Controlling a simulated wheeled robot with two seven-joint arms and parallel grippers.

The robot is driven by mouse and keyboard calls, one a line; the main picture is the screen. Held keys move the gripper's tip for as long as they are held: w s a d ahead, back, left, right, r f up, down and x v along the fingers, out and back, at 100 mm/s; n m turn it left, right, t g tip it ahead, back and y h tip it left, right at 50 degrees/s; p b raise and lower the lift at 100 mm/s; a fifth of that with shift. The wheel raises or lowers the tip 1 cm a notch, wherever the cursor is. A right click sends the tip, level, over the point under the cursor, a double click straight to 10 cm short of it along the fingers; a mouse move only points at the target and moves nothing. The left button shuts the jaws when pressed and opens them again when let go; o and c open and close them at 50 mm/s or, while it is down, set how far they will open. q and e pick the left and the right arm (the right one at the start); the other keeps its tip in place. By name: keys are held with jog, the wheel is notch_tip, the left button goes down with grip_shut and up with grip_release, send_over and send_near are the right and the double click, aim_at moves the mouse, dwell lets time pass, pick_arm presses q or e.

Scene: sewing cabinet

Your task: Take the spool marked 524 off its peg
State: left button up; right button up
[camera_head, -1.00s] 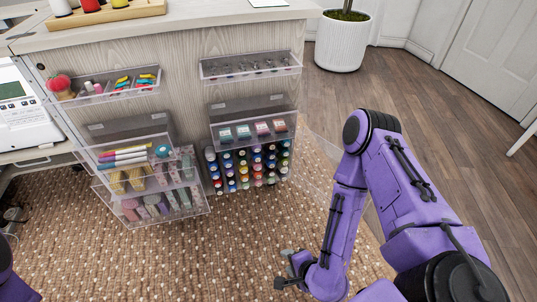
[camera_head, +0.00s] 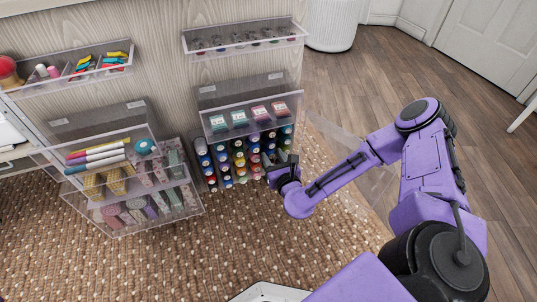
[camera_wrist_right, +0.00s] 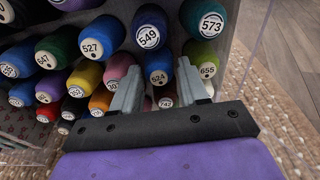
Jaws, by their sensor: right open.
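The spool marked 524 (camera_wrist_right: 158,76) is dark blue with a white numbered end and sits on the rack in the right wrist view. My right gripper (camera_wrist_right: 158,66) is open, with one finger to the left of this spool and one to the right in the picture. I cannot tell how deep the fingers reach along it. In the head view my right gripper (camera_head: 279,158) is at the right part of the spool rack (camera_head: 228,182); the number 524 is too small to read there. My left gripper is out of view.
Above the rack is a clear bin of boxes (camera_head: 252,116). A clear organizer (camera_head: 130,226) stands left. Carpet in front is free.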

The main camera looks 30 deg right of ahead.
jog(key=shift+w+d+f, duration=0.1)
jog(key=shift+w, duration=0.55)
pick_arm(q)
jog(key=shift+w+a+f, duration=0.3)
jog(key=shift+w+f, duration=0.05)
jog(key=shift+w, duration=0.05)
pick_arm(e)
jog(key=c, duration=0.7)
jog(key=shift+o, duration=0.2)
